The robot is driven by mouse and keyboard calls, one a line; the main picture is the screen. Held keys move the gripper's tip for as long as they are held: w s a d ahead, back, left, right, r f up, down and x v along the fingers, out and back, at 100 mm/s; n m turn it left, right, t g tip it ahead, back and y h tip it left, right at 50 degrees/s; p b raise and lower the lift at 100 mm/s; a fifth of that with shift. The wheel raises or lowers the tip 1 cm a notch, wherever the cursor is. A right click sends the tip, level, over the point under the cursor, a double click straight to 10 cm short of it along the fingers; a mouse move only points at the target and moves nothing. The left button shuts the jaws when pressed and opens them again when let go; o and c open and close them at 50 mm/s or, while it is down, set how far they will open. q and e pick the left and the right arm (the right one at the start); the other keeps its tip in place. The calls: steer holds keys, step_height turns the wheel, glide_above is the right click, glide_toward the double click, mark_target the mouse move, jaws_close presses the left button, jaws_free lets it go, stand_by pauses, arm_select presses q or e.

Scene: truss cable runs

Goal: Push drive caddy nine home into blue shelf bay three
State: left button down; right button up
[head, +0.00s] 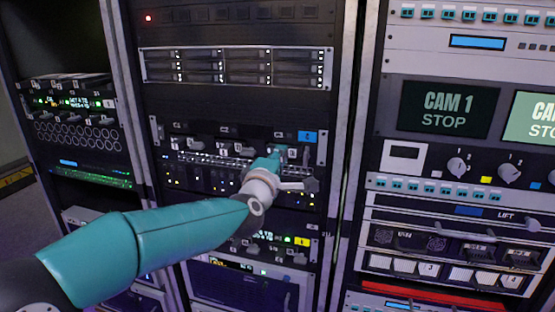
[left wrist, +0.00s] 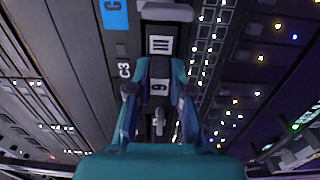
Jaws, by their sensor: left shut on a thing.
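My left gripper (left wrist: 159,98) has its two teal fingers on either side of a dark drive caddy with a white label "9" (left wrist: 159,87), and it is shut on it. A second white label with dark bars (left wrist: 159,45) is in line with it. The marking "C3" (left wrist: 124,70) is printed beside the caddy. The blue-tagged shelf (head: 307,137) is in the middle rack in the head view, with a row of bays. There my left gripper (head: 277,154) is at the bays near its right end and mostly hides the caddy. How deep the caddy sits, I cannot tell. My right gripper is not in view.
Another drive shelf (head: 232,67) is higher in the middle rack, and a yellow-tagged unit (head: 302,241) is below. The right rack holds CAM 1 screens (head: 444,110) and switch panels. A rack upright (head: 343,150) stands to the right of the blue-tagged shelf.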

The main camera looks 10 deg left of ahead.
arm_select(q)
steer(key=shift+w+r, duration=0.1)
steer(key=shift+w, duration=0.1)
steer(key=c, duration=1)
jaws_free()
steer(key=shift+o, duration=0.2)
steer(key=shift+s, duration=0.1)
steer(key=s, duration=1.1)
steer(key=shift+s+a+f, duration=0.2)
steer(key=shift+s+f, duration=0.05)
steer(key=shift+s, duration=0.15)
